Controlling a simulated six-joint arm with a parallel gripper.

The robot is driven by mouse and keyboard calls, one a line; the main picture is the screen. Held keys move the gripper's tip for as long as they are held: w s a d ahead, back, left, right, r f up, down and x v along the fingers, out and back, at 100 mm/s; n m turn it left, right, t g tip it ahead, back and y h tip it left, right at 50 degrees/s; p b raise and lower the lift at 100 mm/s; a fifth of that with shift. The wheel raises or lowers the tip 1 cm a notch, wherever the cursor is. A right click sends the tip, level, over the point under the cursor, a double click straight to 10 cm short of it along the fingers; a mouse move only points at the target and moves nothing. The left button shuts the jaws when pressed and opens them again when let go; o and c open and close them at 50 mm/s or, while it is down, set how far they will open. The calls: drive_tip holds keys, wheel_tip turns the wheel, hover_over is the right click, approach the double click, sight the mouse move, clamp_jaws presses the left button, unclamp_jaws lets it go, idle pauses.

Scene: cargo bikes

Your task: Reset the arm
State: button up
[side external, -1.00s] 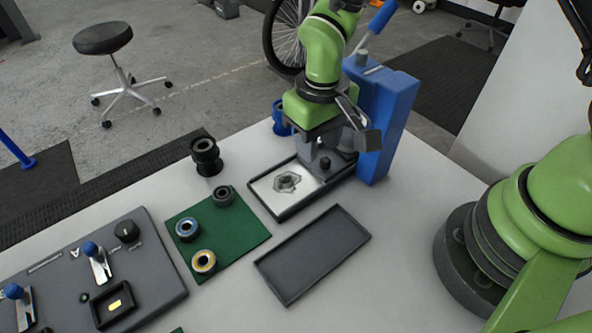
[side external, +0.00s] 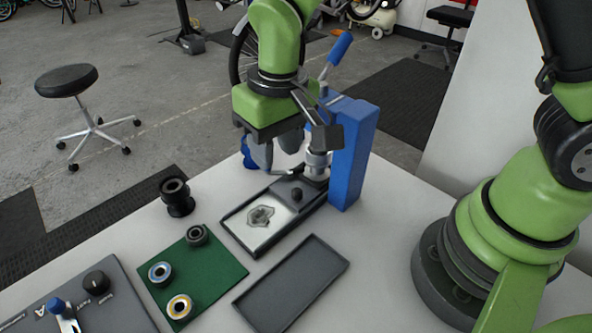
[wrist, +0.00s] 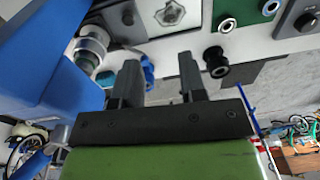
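My gripper (side external: 275,152) hangs above the table at the left of the blue press (side external: 357,150), over the far side of the press's sliding tray. In the wrist view my gripper (wrist: 158,64) has its two dark fingers apart, with nothing held between them. The press's silver ram (side external: 318,160) shows just right of the fingers; it also shows in the wrist view (wrist: 91,46). The tray (side external: 262,253) bears a white plate with a grey, irregular flat piece (side external: 260,216) on it.
An empty dark tray (side external: 292,283) lies in front. A green mat (side external: 215,270) holds several ring-shaped parts. A black spool (side external: 176,196) stands behind the mat. A dark control panel (side external: 110,310) is at the front left. A blue spool-like part (side external: 249,158) is partly hidden behind my gripper.

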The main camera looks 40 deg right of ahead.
drive_tip(key=s+d+r+m+t+y, duration=0.1)
drive_tip(key=s+d+r, duration=0.15)
drive_tip(key=r, duration=0.35)
drive_tip(key=s+d+r+m+t, duration=0.1)
drive_tip(key=s+d+r+t, duration=0.1)
drive_tip(key=d+r, duration=0.3)
drive_tip(key=s+d+r+t, duration=0.1)
drive_tip(key=s+r, duration=0.1)
drive_tip(key=s, duration=0.3)
drive_tip(key=s+d+r+m+t, duration=0.1)
drive_tip(key=s+r+t, duration=0.1)
drive_tip(key=s, duration=0.3)
drive_tip(key=shift+d+r, duration=0.4)
drive_tip(key=shift+r, duration=0.25)
